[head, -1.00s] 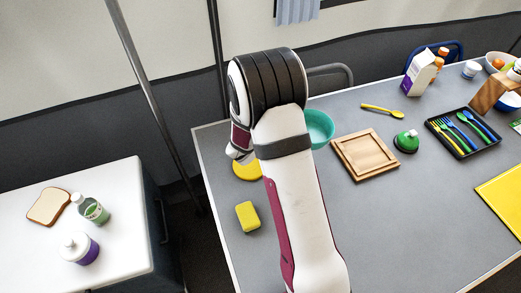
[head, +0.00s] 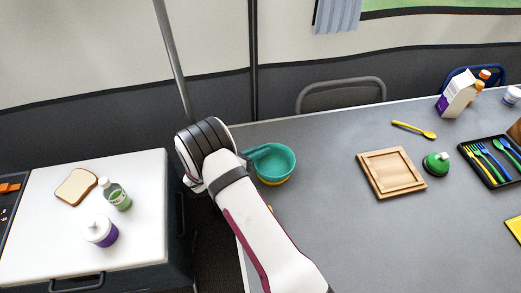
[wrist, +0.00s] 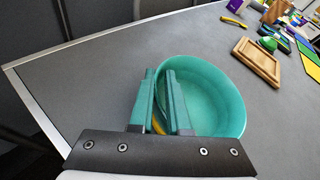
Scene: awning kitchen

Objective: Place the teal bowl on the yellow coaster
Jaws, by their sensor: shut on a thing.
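The teal bowl (head: 278,163) is upright near the left edge of the grey table, beside my wrist. The yellow coaster (head: 276,182) shows as a thin strip directly under the bowl in the head view. I cannot tell whether the bowl touches it or is slightly above it. My gripper (head: 260,153) is shut on the bowl's rim. In the wrist view my gripper (wrist: 158,73) has its teal-looking fingers across the left wall of the bowl (wrist: 212,95). A bit of the yellow coaster (wrist: 157,124) shows low between the fingers; the rest is hidden.
A black cutlery tray (head: 490,165) is farther right. A white side counter (head: 90,235) stands left across a gap. The table between bowl and board is clear.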

